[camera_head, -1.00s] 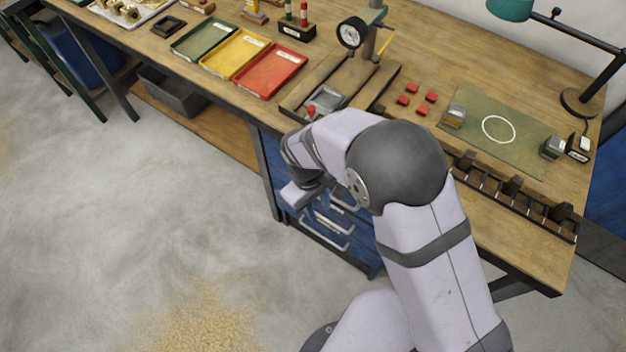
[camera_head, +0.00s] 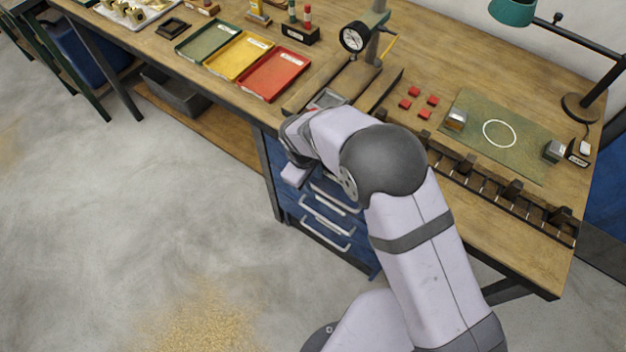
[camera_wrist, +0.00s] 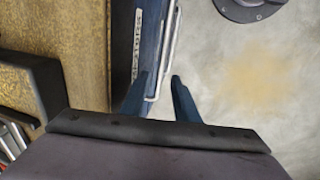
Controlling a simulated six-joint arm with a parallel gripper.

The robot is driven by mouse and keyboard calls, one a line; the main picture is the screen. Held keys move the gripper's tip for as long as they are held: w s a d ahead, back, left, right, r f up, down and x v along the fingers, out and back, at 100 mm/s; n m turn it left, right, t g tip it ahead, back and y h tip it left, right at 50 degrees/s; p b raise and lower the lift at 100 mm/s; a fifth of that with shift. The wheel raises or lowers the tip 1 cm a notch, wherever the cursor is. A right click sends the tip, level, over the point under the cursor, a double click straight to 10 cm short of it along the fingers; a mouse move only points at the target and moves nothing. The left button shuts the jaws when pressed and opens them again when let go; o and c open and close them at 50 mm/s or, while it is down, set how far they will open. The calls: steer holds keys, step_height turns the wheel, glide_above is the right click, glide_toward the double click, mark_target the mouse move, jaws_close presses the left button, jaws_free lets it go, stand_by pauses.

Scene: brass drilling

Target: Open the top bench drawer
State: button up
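The blue drawer unit (camera_head: 289,200) stands under the front of the workbench, with silver bar handles on its front. Its drawers look shut. My forearm and wrist hide part of its upper front in the head view. My gripper (camera_wrist: 159,76) is open, its two dark fingers apart. In the wrist view, a silver bar handle (camera_wrist: 168,45) runs between the fingertips alongside a blue drawer front (camera_wrist: 149,45) with a white label. I cannot tell whether either finger touches the handle. In the head view my gripper (camera_head: 295,174) is at the upper part of the drawer unit.
The wooden bench top (camera_head: 440,75) holds green, yellow and red trays (camera_head: 274,74), a dial gauge stand (camera_head: 354,35), red blocks and a slotted dark rack (camera_head: 510,190). A grey bin (camera_head: 178,92) sits on the lower shelf.

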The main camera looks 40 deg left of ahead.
steer(key=shift+w+f, duration=0.15)
steer(key=shift+f, duration=0.6)
steer(key=shift+w+f, duration=0.15)
steer(key=shift+f, duration=0.55)
steer(key=shift+c, duration=0.3)
jaws_close()
steer(key=shift+s, duration=0.15)
steer(key=s+b, duration=0.3)
steer(key=s, duration=2.6)
steer(key=shift+s+b, duration=0.3)
steer(key=shift+o, duration=0.3)
jaws_free()
